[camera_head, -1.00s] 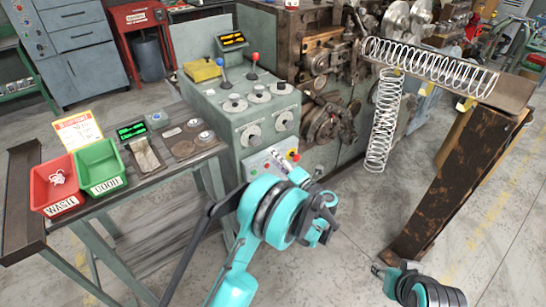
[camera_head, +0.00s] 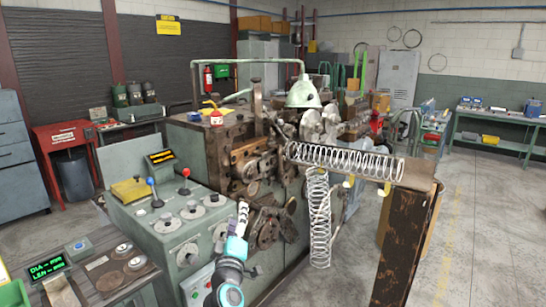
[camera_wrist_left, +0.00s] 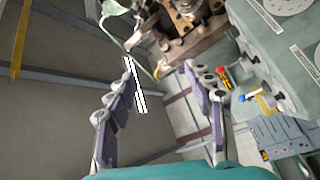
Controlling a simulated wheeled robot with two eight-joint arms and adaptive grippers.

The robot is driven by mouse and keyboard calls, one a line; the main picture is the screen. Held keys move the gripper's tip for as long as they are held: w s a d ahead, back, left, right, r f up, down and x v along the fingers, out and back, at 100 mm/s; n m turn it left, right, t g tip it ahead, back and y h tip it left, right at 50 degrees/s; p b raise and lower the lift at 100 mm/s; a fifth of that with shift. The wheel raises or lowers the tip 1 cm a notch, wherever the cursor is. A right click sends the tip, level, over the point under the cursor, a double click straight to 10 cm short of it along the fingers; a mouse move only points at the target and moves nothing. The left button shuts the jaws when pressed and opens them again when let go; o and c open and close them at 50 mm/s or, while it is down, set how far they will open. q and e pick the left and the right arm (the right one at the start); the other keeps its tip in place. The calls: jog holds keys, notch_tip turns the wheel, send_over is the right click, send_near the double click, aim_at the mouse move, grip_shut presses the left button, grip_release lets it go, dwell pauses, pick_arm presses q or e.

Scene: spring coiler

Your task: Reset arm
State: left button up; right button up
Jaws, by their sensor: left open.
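My left arm comes up from the bottom edge in the head view, with its teal wrist low in the picture. My left gripper (camera_head: 240,219) points upward in front of the coiler's grey control box (camera_head: 175,235). In the left wrist view the two fingers of my left gripper (camera_wrist_left: 160,82) stand wide apart with nothing between them. My right gripper is not in view.
The spring coiler (camera_head: 250,160) stands behind my left gripper. One long spring (camera_head: 345,161) lies on the rusty stand (camera_head: 405,235); another spring (camera_head: 319,215) hangs beside it. A gauge bench (camera_head: 100,270) is at the lower left. Open floor (camera_head: 490,230) lies to the right.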

pick_arm(q)
jog(key=s+a+f+m+g, duration=0.2)
jog(key=s+f+m+g, duration=0.2)
jog(key=s+f, duration=0.3)
jog(key=s+a+f+m+g, duration=0.3)
jog(key=s+f, duration=0.3)
jog(key=s, duration=0.8)
jog(key=s+a+f+m+g, duration=0.2)
jog(key=s+f+m+g, duration=0.3)
jog(key=s, duration=0.6)
notch_tip(320, 180, down, 3)
jog(key=shift+a+r+g, duration=0.2)
jog(key=shift+a+g, duration=0.2)
jog(key=shift+g, duration=0.1)
